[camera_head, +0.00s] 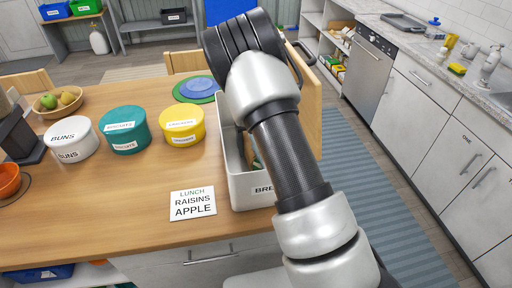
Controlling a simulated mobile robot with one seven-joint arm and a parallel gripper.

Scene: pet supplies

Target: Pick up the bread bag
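A white bin (250,192) with a label reading "BRE", its rest cut off by my arm, stands on the wooden table. My arm passes in front of it and covers its right side and much of its opening. A small brown and green bit (256,163) shows inside the bin, too little to tell whether it is the bread bag. No bread bag shows clearly elsewhere. My gripper does not show; the arm's visible upper end is a dark joint above the back of the bin.
A white "BUNS" tub (70,138), a teal tub (124,130) and a yellow tub (183,124) stand left of the bin. A lunch card (193,204) lies in front. A fruit bowl (58,102) is at left. A counter (430,55) runs along the right.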

